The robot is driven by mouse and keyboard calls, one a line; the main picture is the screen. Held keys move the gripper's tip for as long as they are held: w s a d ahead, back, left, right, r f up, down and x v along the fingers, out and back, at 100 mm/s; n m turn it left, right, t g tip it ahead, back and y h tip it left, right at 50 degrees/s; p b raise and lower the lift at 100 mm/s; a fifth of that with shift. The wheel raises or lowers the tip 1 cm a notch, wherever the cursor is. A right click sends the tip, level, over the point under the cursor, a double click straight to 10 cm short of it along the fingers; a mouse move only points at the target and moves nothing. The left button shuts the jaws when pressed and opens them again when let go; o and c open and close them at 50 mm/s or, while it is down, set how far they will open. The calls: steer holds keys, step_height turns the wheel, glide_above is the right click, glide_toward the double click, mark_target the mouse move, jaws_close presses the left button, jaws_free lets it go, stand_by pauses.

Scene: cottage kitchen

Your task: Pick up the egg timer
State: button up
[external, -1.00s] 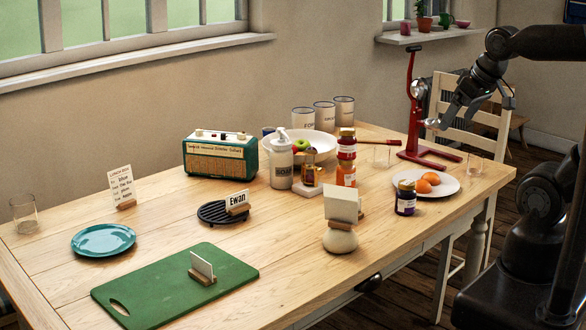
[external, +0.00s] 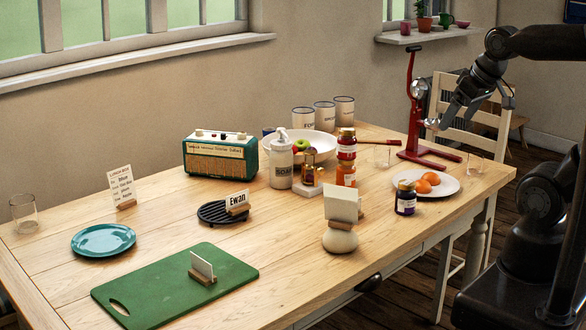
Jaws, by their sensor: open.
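No object in the external view is clearly marked as the egg timer. A small brass-coloured object with a glassy middle (external: 310,166) stands on a pale base between the soap bottle and the stacked jars; it may be the timer, but it is too small to be sure. A rounded cream object (external: 340,241) near the front edge has a wooden holder and blank card over it; I cannot tell what it is. My gripper (external: 434,124) is open and empty, raised at the right near the red stand, well away from both objects.
Stacked jars (external: 346,158), a soap bottle (external: 281,164) and a white bowl (external: 325,144) crowd the brass object. A dark jar (external: 405,198) stands by a plate of oranges (external: 410,178). A green board (external: 170,290) lies in front. A tall red stand (external: 413,120) rises near my gripper.

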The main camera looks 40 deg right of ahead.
steer(key=shift+c, duration=0.4)
steer(key=c, duration=0.9)
steer(key=shift+w, duration=0.1)
steer(key=m+g+h, duration=0.1)
steer(key=m, duration=0.3)
glide_above(309, 167)
steer(key=s, duration=0.4)
step_height(309, 167, down, 18)
steer(key=x, duration=1.1)
steer(key=shift+w+d, duration=0.2)
steer(key=shift+w, duration=0.2)
